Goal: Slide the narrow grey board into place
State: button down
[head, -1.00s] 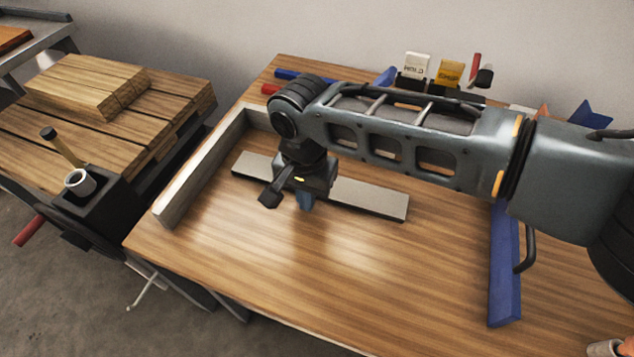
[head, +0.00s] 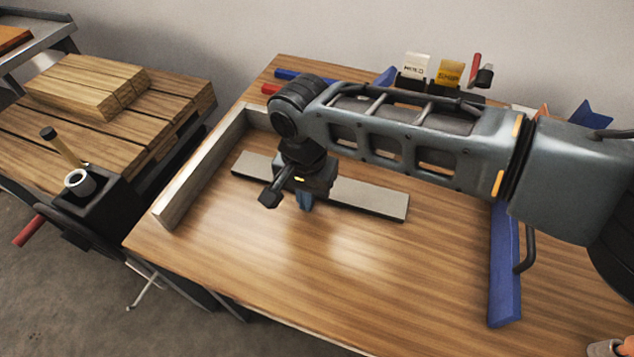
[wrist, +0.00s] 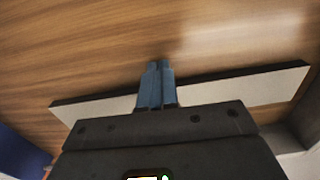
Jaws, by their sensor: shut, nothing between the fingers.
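The narrow grey board (head: 370,198) lies flat on the wooden table, left of its middle. Its left end is near the grey fence but apart from it, and my gripper hides its middle in the head view. In the wrist view the board (wrist: 245,88) runs across behind the fingers. My gripper (head: 305,204) points down at the board's near long edge; its blue fingers are together with nothing between them. The fingers also show in the wrist view (wrist: 157,66). I cannot tell whether they touch the board.
A grey fence (head: 200,178) runs along the table's left side and turns a corner at the back. A blue bar (head: 504,265) lies at the right. White and yellow labelled blocks (head: 448,73) stand at the back. The table's front is clear.

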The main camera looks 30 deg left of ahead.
jog(key=shift+w+a+f+b, duration=0.1)
jog(key=shift+w+a+b, duration=0.25)
jog(key=shift+w+b, duration=0.8)
jog(key=shift+w+a+r+b, duration=0.1)
jog(key=shift+w+a+b, duration=0.3)
jog(key=shift+w, duration=1.25)
jog(key=shift+w+a+f+b, duration=0.1)
jog(key=shift+w+a+b, duration=0.15)
jog(key=shift+w+b, duration=0.95)
jog(key=shift+w+p, duration=0.15)
jog(key=shift+p, duration=0.3)
jog(key=shift+s+r+p, duration=0.2)
jog(key=shift+s+p, duration=0.05)
jog(key=shift+p, duration=0.15)
jog(key=shift+s+d+p, duration=0.25)
jog(key=shift+s+p, duration=0.45)
jog(key=shift+p, duration=0.3)
notch_tip(320, 180, up, 6)
jog(key=p, duration=0.5)
jog(key=shift+f, duration=0.15)
